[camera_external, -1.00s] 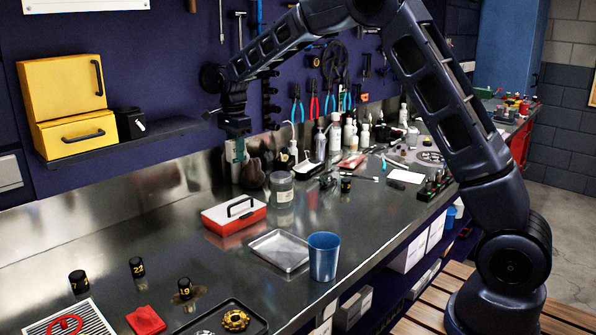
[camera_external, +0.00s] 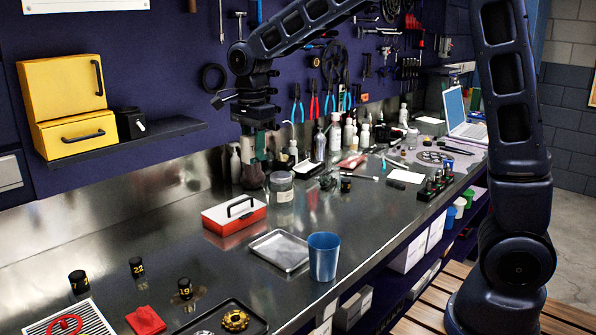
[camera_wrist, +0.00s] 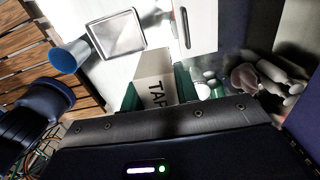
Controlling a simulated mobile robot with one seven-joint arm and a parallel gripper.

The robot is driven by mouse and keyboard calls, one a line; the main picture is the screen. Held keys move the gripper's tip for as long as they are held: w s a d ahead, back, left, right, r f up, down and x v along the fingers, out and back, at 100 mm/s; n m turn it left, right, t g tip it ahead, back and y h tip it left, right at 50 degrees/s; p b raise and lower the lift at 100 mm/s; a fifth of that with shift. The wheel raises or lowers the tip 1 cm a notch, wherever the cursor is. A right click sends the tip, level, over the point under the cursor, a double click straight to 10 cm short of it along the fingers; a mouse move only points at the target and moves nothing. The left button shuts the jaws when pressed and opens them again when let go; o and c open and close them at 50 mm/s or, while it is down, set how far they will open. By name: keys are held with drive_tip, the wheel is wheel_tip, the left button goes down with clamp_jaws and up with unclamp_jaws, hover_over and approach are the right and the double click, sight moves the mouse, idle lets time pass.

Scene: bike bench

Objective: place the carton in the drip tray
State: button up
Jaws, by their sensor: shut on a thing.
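The carton (camera_wrist: 154,88) is pale with dark lettering that starts "TAP". It sits between the green fingertips of my gripper (camera_wrist: 158,98) in the wrist view. In the external view my gripper (camera_external: 257,148) is shut on it, above the back of the bench; the carton is mostly hidden there. A shallow silver metal tray (camera_external: 279,250), which looks like the drip tray, lies empty on the bench, nearer the front and to the right of my gripper. It also shows at the top of the wrist view (camera_wrist: 119,34).
A blue cup (camera_external: 323,257) stands just right of the silver tray. A glass jar (camera_external: 281,187) and several bottles stand near my gripper. A dark tray (camera_external: 250,318) holds a gold gear (camera_external: 235,320).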

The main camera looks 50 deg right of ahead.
hover_over(283, 252)
drive_tip(key=w, duration=0.1)
drive_tip(key=s, duration=0.1)
wheel_tip(283, 252, down, 20)
drive_tip(key=shift+r, duration=0.15)
idle(0.4)
drive_tip(key=o, duration=1)
drive_tip(key=shift+c, duration=0.2)
